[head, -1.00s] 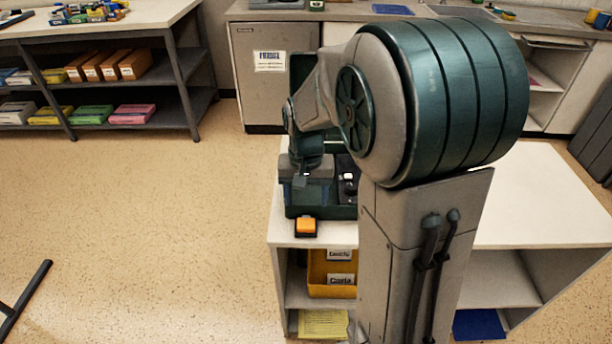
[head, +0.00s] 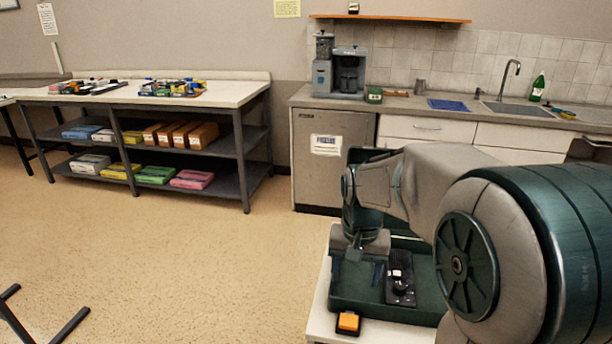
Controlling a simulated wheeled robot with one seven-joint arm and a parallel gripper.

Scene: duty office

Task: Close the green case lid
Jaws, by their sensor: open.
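The green case (head: 345,297) stands open on the white table, its tray facing up. Its green lid (head: 363,156) stands raised at the back, partly hidden behind my arm. A black device (head: 400,287) with a knob and light parts lies in the tray. My gripper (head: 357,277) points down over the left part of the tray, in front of the raised lid. Its two fingers are apart with nothing seen between them. I cannot tell whether they touch the case.
A small orange-and-black box (head: 348,322) sits on the white table (head: 318,318) in front of the case. A grey cabinet (head: 333,160) and counter with a coffee machine (head: 340,72) stand behind. A shelf bench (head: 225,95) is at the back left. Floor on the left is mostly clear.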

